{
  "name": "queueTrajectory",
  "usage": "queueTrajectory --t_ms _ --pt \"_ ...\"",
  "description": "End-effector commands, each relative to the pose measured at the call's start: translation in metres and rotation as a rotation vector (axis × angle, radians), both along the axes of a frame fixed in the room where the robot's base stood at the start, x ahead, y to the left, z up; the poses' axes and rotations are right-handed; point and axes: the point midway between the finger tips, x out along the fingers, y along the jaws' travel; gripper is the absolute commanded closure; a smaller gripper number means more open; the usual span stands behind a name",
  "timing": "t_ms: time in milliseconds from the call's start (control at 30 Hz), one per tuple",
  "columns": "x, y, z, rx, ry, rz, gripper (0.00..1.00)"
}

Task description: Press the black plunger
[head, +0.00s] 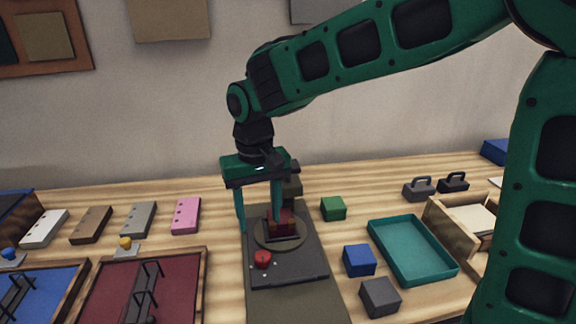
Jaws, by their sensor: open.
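I cannot pick out a black plunger with certainty. A dark grey station (300,268) stands on the table at the centre, with a red button (262,259) at its front left and a round plate (297,241) on it. A red-brown block (287,225) sits on the plate. My gripper (259,226) is open, pointing down over the station's left side. Its right finger overlaps the block in the picture; whether they touch is unclear. A dark olive object (292,188) is partly hidden behind the gripper.
Green (333,208), blue (359,260) and grey (380,297) blocks and a teal tray (373,236) lie right. Two dark handled pieces (419,188) (453,182) and an open wooden drawer box (446,225) stand beyond. Blue and yellow knobs (9,254) (125,242) and framed boards (110,293) lie left.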

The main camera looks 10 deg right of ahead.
Motion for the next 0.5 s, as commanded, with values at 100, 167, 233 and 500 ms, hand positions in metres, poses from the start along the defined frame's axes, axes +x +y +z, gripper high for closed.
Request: queueTrajectory --t_ms 100,167,233,500 --pt "0.0 -0.001 0.0 0.0 0.0 -0.001 0.61" --pt "0.0 -0.007 0.001 -0.002 -0.001 -0.01 0.75" --pt "0.001 -0.024 0.003 -0.007 -0.004 -0.035 0.92" --pt "-0.04 -0.199 0.013 -0.041 -0.016 -0.304 1.0"
